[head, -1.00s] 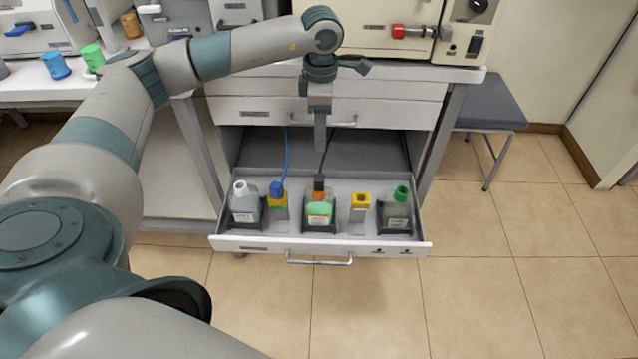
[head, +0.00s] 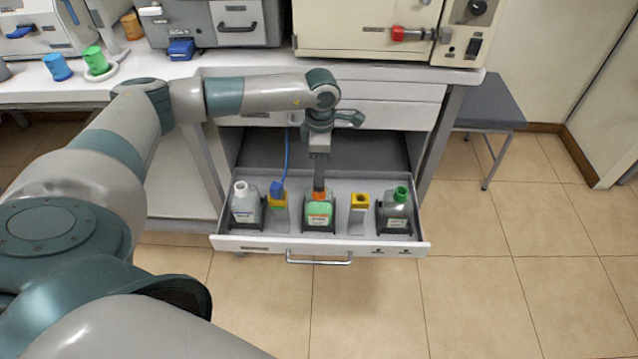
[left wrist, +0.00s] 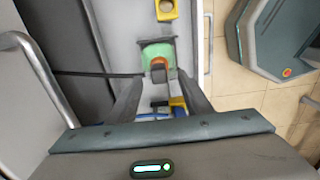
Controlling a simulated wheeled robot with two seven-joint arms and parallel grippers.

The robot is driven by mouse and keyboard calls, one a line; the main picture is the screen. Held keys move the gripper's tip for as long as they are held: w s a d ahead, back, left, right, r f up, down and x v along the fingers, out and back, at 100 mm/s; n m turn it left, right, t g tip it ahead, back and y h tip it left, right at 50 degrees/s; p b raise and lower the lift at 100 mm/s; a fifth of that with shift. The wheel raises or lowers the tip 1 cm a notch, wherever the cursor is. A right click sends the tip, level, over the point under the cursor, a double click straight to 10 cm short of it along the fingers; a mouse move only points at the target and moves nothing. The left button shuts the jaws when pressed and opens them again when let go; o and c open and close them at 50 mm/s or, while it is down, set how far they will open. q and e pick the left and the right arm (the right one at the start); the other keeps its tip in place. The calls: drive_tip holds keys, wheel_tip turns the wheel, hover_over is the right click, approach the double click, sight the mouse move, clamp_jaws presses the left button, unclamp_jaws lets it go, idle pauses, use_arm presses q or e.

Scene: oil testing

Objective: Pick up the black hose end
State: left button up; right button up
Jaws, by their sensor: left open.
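The black hose end (left wrist: 159,72) sits on top of the middle bottle (head: 318,214), which has an orange cap and a green label, in the open drawer (head: 250,243). Its dark hose (left wrist: 95,74) runs back into the drawer. My left gripper (head: 319,188) points down right above this bottle and hides the hose end in the head view. In the left wrist view, the open fingers of the left gripper (left wrist: 158,82) stand on both sides of the hose end, with gaps visible. My right gripper is not in view.
A yellow holder with the blue hose end (head: 277,189) is left of the middle bottle. An empty yellow holder (head: 360,201) is to its right. A white-capped bottle (head: 245,204) and a green-capped bottle (head: 397,210) flank them. The cabinet drawers (head: 385,113) are behind.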

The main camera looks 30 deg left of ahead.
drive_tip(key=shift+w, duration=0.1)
use_arm(q)
drive_tip(key=shift+f, duration=0.1)
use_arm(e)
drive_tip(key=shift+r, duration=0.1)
use_arm(q)
drive_tip(key=shift+f, duration=0.3)
drive_tip(key=shift+a+f+p, duration=0.15)
drive_tip(key=shift+f+p, duration=0.05)
drive_tip(key=shift+f, duration=0.9)
drive_tip(key=shift+a+f+p, duration=0.1)
drive_tip(key=shift+f+p, duration=0.1)
drive_tip(key=shift+f, duration=0.9)
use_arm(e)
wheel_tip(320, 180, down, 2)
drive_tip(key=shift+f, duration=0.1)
use_arm(q)
drive_tip(key=shift+c, duration=0.6)
drive_tip(key=c, duration=1)
